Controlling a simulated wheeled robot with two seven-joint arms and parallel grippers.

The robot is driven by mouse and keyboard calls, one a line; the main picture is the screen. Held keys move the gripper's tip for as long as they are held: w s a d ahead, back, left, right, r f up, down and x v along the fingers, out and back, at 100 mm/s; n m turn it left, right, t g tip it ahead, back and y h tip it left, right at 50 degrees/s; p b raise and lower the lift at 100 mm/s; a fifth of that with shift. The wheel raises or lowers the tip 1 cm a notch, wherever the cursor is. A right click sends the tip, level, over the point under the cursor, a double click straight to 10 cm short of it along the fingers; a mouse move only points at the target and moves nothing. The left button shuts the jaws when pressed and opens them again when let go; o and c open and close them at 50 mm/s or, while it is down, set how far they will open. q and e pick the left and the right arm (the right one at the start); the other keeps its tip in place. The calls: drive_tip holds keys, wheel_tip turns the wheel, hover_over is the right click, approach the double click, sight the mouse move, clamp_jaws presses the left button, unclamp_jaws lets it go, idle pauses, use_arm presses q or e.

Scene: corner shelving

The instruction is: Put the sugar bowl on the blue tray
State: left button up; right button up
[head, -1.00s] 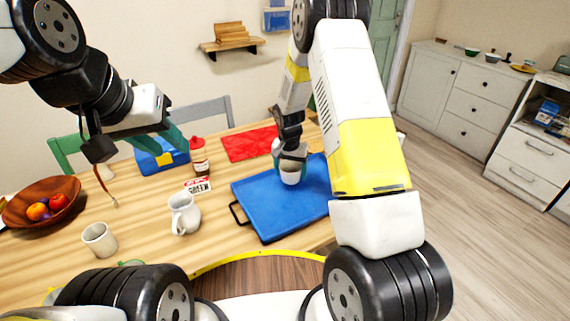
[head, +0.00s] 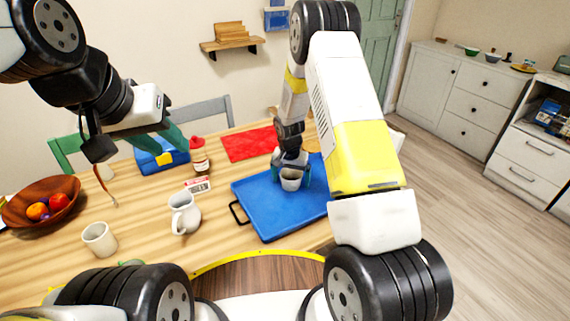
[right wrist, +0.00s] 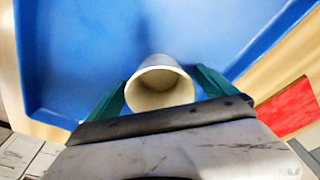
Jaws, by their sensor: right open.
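The sugar bowl (head: 291,180), a small whitish cup-like bowl, stands upright on the blue tray (head: 268,218), toward its far side. It also shows in the right wrist view (right wrist: 160,87), with its open top toward the camera. My right gripper (head: 291,176) is open around it, with one green finger on each side; in the right wrist view the fingers (right wrist: 160,92) appear apart from its walls. My left gripper (head: 178,142) is at the left above the far part of the table; its fingers are partly hidden, and whether they are apart is unclear.
A white pitcher (head: 184,214), a cup (head: 99,239) and a wooden fruit bowl (head: 42,219) stand on the table left of the tray. The tray's near part is clear.

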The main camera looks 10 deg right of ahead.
drive_tip(key=shift+r, duration=0.1)
drive_tip(key=s+r+n+t+y, duration=0.1)
drive_tip(key=s+r, duration=0.3)
drive_tip(key=r, duration=0.6)
drive_tip(key=s+d+r, duration=0.1)
drive_tip(key=s+r, duration=0.3)
drive_tip(key=r, duration=0.6)
drive_tip(key=s+r+n+t+y, duration=0.1)
drive_tip(key=s+r, duration=0.3)
drive_tip(key=r, duration=0.6)
drive_tip(key=s+r+n+t, duration=0.1)
drive_tip(key=s+r, duration=0.1)
drive_tip(key=s, duration=0.4)
drive_tip(key=s+r+n, duration=0.1)
drive_tip(key=s+r, duration=0.2)
drive_tip(key=s, duration=0.3)
drive_tip(key=s+r+n+t+y, duration=0.1)
drive_tip(key=s+r, duration=0.1)
drive_tip(key=s, duration=0.4)
drive_tip(key=shift+s+d+r+t, duration=0.25)
drive_tip(key=shift+d+r+t, duration=0.05)
drive_tip(key=shift+r, duration=0.1)
